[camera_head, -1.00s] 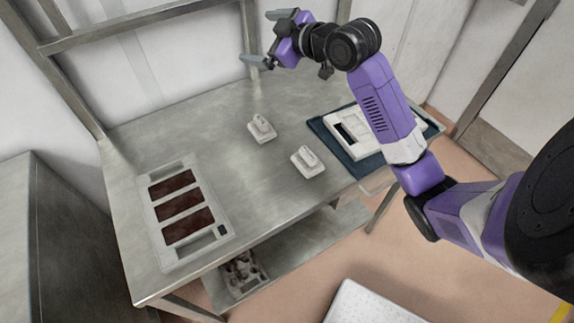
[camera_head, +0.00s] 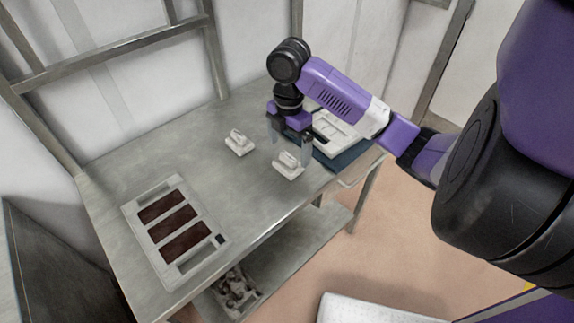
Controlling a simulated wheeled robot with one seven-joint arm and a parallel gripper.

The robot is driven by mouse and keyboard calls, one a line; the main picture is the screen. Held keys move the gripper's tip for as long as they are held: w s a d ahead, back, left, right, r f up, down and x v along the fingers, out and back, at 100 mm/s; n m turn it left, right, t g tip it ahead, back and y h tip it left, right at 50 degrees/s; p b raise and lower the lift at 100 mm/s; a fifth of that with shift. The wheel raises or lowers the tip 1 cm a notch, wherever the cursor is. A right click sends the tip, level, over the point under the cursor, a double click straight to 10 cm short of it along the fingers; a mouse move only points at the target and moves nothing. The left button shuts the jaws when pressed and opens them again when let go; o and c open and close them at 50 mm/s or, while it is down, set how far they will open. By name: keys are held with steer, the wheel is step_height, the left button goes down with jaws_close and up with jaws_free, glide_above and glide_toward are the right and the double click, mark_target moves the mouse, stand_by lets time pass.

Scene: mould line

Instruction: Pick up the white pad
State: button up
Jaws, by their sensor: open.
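Two white pads with raised grips on top stand on the metal table. One white pad (camera_head: 240,144) is left of my gripper, and the other white pad (camera_head: 288,171) is just below it in the picture. My gripper (camera_head: 290,152) points down and is open, with its fingers apart. Its fingers are close to the right-hand pad's grip. I cannot tell whether they are level with the grip or still above it. Nothing shows between the fingers except the upper part of that pad.
A white frame with three dark red slots (camera_head: 133,214) lies at the table's left end. A white tray (camera_head: 335,127) lies on a dark blue mat (camera_head: 352,155) behind my arm. The metal table (camera_head: 180,155) is bare between the frame and the pads. A lower shelf holds a box of parts (camera_head: 236,290).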

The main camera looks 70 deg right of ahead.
mark_target(288, 156)
steer(key=shift+w+d+f, duration=0.1)
steer(key=shift+d+f, duration=0.05)
steer(key=shift+f, duration=2.65)
steer(key=c, duration=1.4)
